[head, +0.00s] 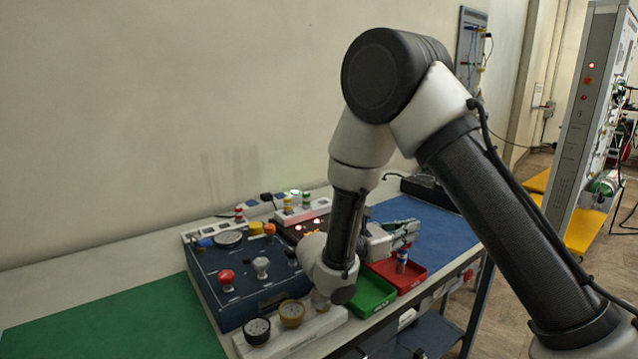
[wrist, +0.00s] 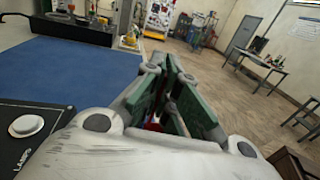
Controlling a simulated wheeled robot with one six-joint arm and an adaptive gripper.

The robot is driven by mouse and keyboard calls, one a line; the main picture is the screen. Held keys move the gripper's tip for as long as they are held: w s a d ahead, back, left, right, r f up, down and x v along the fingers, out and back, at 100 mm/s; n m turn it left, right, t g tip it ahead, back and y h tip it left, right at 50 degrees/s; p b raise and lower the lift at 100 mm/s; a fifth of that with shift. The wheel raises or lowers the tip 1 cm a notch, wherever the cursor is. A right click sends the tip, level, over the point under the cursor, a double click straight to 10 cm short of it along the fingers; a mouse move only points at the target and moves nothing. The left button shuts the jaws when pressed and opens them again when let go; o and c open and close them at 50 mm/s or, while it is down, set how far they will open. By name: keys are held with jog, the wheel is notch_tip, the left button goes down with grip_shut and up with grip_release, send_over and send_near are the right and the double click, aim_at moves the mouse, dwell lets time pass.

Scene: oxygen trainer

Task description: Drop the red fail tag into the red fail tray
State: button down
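My gripper (head: 408,229) points right above the red fail tray (head: 417,274) in the head view. A small upright cylinder (head: 402,258), bluish with pale and red parts, shows just below my fingers against the tray. I cannot tell whether it rests in the tray or touches a finger, or surely whether it is the red fail tag. In the wrist view my green-padded fingers (wrist: 169,62) come close together at the tips, with nothing clear between them. A bit of red and blue (wrist: 151,123) shows low between the fingers, mostly hidden. Whether they are open or shut is unclear.
A green tray (head: 372,297) stands left of the red one. A dark blue panel with knobs (head: 245,275) lies farther left, with white strips holding banded cylinders (head: 305,200) behind. A blue mat (head: 440,228) is clear to the right. The table edge is close by the trays.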

jog(key=c, duration=1.6)
grip_release()
jog(key=shift+o, duration=0.2)
jog(key=v, duration=1.2)
